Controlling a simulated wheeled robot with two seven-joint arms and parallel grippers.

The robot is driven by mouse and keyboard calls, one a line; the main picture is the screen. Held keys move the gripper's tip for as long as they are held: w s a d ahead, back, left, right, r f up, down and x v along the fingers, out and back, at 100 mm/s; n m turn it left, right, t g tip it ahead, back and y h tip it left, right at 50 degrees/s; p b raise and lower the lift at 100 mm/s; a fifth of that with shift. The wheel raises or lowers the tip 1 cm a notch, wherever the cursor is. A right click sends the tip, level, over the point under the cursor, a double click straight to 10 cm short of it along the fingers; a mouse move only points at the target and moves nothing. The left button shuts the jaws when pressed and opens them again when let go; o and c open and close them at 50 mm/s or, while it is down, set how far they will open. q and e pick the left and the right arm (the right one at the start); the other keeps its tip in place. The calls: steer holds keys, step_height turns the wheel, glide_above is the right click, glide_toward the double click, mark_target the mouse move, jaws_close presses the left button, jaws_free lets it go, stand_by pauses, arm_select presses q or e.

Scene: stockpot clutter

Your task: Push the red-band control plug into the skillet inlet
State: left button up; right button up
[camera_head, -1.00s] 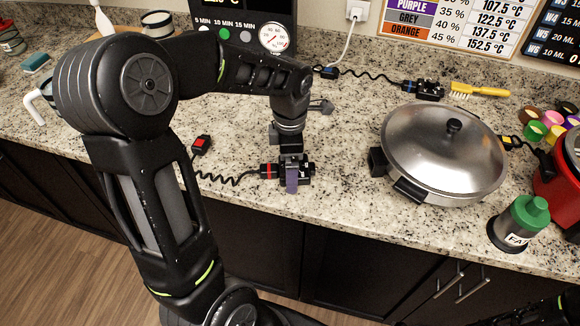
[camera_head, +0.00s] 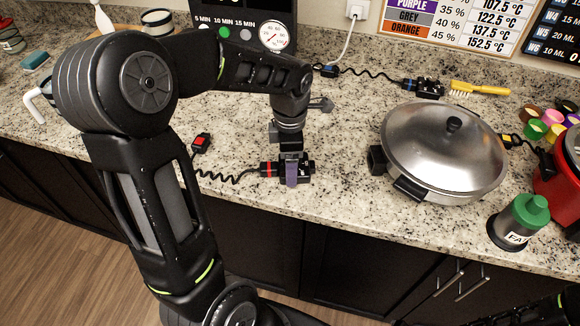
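The red-band control plug (camera_head: 268,170) lies on the granite counter, a black body with a red band near its left end. A coiled black cord runs left from it. My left gripper (camera_head: 291,172) reaches down over the plug. One purple finger shows across the plug's near side; the other finger is hidden, so its grip cannot be told. The skillet (camera_head: 440,150) stands to the right with its domed steel lid on. A black block on its left side (camera_head: 377,160) looks like the inlet, apart from the plug. My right gripper is out of view.
Another control plug (camera_head: 424,88) with a blue band lies behind the skillet near a yellow brush (camera_head: 480,88). A green-lidded shaker (camera_head: 520,222) and a red cooker (camera_head: 562,180) stand right. The counter between plug and skillet is clear.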

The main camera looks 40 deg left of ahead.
arm_select(q)
steer(key=c, duration=0.9)
steer(key=shift+r, duration=0.1)
step_height(320, 180, up, 10)
steer(key=shift+f+b, duration=0.1)
steer(key=shift+b, duration=0.6)
steer(key=shift+a, duration=0.1)
